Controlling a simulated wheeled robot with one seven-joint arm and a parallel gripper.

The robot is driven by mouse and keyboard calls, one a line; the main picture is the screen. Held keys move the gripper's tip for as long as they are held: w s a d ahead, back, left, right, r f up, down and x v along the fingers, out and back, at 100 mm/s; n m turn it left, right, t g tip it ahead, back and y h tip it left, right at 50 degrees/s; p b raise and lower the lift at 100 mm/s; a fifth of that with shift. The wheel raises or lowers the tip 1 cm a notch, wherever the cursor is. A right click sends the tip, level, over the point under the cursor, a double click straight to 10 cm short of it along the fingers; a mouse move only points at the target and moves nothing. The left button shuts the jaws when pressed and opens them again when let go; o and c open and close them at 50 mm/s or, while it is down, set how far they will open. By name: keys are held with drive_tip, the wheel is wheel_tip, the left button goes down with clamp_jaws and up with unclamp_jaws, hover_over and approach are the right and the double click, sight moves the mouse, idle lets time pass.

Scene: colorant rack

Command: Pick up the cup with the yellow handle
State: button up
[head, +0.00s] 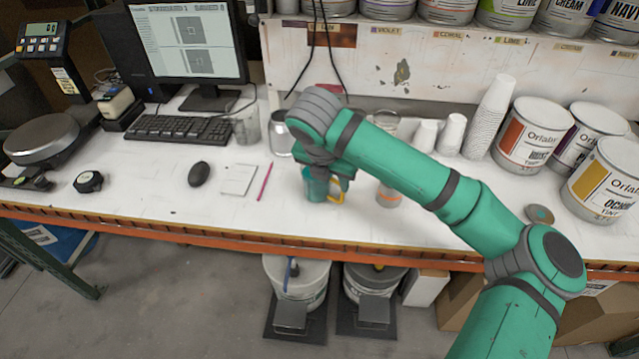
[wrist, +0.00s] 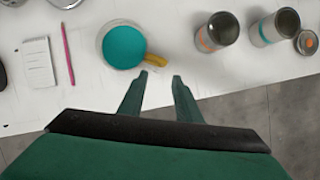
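The cup with the yellow handle stands upright on the white bench top; in the wrist view the cup (wrist: 123,46) shows a teal inside and its yellow handle (wrist: 155,60) points right, toward my fingertips. In the head view the cup (head: 317,191) is partly hidden behind my gripper (head: 330,178), with the yellow handle (head: 337,194) showing on its right. In the wrist view my gripper (wrist: 161,76) is open and empty. Its fingertips are just short of the handle, and I cannot tell their height above it.
A can with an orange mark (wrist: 217,32) and another can (wrist: 275,27) stand right of the cup. A notepad (head: 239,180) and a pink pencil (head: 265,182) lie to the left. Stacked white cups (head: 489,115) and paint tins (head: 533,135) stand at the right. The bench's front edge is close.

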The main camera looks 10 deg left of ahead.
sight(342, 195)
drive_tip(key=shift+d+x, duration=0.2)
drive_tip(key=shift+x, duration=2.15)
drive_tip(key=shift+d+x, duration=0.2)
drive_tip(key=shift+x, duration=2.15)
clamp_jaws()
drive_tip(key=shift+r, duration=0.15)
